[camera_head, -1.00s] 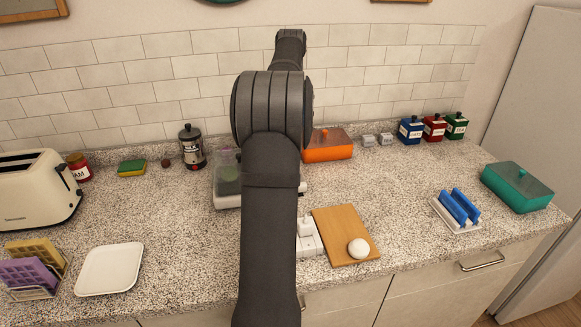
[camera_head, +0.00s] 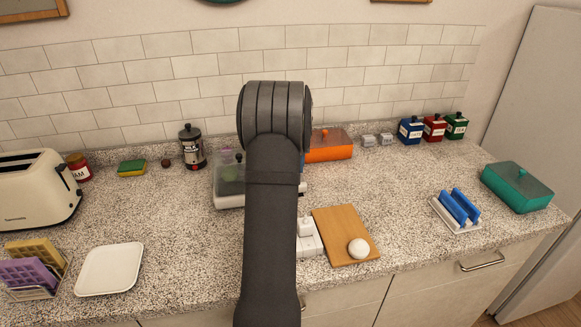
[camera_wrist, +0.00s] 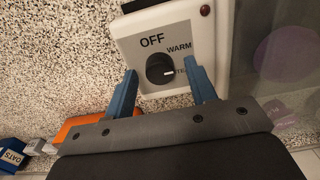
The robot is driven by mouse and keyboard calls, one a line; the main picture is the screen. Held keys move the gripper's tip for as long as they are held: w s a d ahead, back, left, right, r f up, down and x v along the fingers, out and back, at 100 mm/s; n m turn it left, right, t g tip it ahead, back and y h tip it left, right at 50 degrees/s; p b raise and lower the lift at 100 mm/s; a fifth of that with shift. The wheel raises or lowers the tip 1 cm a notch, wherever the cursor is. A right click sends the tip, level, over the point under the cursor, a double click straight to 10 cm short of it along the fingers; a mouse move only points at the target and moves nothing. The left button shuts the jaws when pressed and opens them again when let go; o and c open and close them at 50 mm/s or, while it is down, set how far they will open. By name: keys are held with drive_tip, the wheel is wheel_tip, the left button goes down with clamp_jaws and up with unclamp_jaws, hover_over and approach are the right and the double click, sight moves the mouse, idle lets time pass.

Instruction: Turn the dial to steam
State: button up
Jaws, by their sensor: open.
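The dial (camera_wrist: 160,70) is a round black knob on the white front panel (camera_wrist: 140,28) of an appliance. The panel reads OFF, WARM and a partly covered word starting "STE". The dial's white mark points right, at that covered word. My gripper (camera_wrist: 160,67) is open, with one blue finger on each side of the dial in the wrist view. I cannot tell whether the fingers touch it. In the head view the appliance (camera_head: 229,199) shows left of my arm, with a clear container on top; my arm hides its dial and most of my gripper.
An orange box (camera_head: 329,152) stands just right of the appliance. A coffee press (camera_head: 191,148) stands behind left. The speckled counter between the white plate (camera_head: 110,270) and the appliance is clear.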

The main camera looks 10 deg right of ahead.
drive_tip(key=shift+f, duration=0.1)
drive_tip(key=c, duration=1)
drive_tip(key=shift+o, duration=0.2)
